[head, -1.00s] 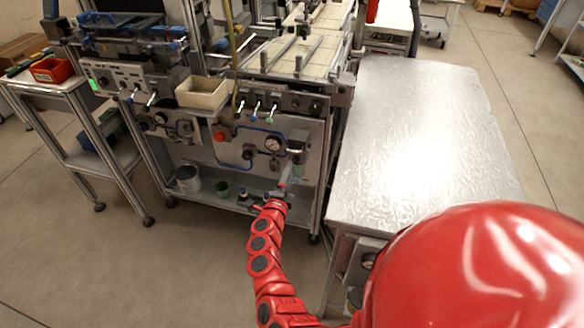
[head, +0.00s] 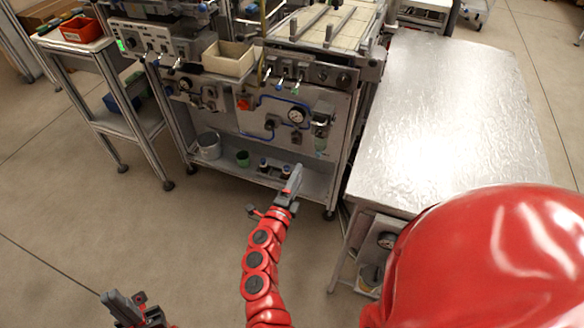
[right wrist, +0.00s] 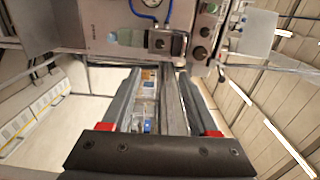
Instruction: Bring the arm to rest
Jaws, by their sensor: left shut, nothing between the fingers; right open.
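My left gripper (head: 122,302) is at the bottom left of the head view, over the bare floor. It is shut and empty. My right gripper (head: 292,183) is on the red arm in the middle of the head view, in front of the machine bench's lower shelf. In the right wrist view its fingers (right wrist: 158,75) stand apart with nothing held between them. No tape reel is seen in these frames.
A machine bench with gauges (head: 296,115), a cream bin (head: 228,60) and a lower shelf with a white bucket (head: 209,146) stands ahead. A metal-topped table (head: 440,120) is at right. A side stand (head: 125,122) is at left. Floor at lower left is clear.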

